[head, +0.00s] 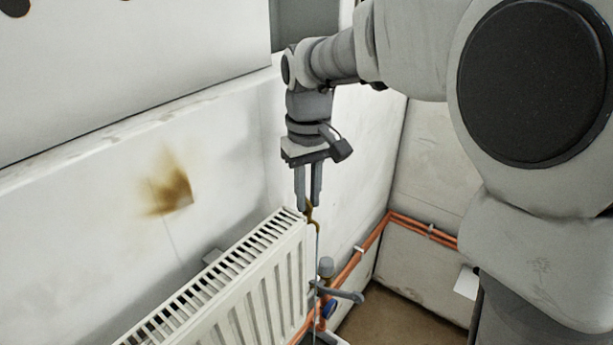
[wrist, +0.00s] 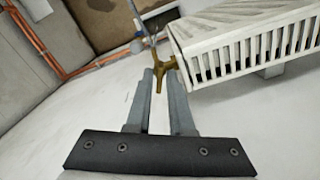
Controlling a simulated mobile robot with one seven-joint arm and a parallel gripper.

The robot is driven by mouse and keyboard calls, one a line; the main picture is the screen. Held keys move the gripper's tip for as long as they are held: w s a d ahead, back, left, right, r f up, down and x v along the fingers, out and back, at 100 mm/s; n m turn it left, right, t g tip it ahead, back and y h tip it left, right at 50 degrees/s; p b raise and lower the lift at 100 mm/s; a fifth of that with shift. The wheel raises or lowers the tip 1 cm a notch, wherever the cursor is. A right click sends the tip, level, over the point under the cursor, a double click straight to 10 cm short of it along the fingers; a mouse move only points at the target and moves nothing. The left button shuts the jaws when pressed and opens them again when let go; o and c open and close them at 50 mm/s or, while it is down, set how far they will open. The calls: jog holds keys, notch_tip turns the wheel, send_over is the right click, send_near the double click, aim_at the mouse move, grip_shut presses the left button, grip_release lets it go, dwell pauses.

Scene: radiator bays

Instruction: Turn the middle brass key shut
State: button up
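A curved brass key (head: 313,219) sits at the radiator's upper end corner, right at the fingertips. In the wrist view the brass key (wrist: 163,68) shows beyond and between the fingertips of my gripper (wrist: 161,76), with its thin stem reaching into the gap. A gap shows between the fingers; I cannot tell whether either finger touches the key. Only this one brass key is in view.
Below the key are a grey lever (head: 340,292) and a blue valve part (head: 330,309). Copper pipes (head: 372,240) run along the wall into the corner. A stained wall (head: 170,190) stands behind the radiator. The floor (head: 375,318) at the right is clear.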

grip_shut()
jog(key=shift+m, duration=0.3)
jog(key=m+p, duration=0.1)
jog(key=m, duration=0.3)
jog(key=shift+a+r+p, duration=0.1)
jog(key=shift+r+p, duration=0.05)
jog(key=shift+p, duration=0.25)
jog(key=m+p, duration=0.1)
jog(key=m, duration=0.3)
jog(key=shift+a, duration=0.1)
jog(key=shift+w+a+m+p, duration=0.1)
jog(key=shift+m+p, duration=0.3)
jog(key=shift+m, duration=1.7)
jog(key=shift+o, duration=0.4)
grip_release()
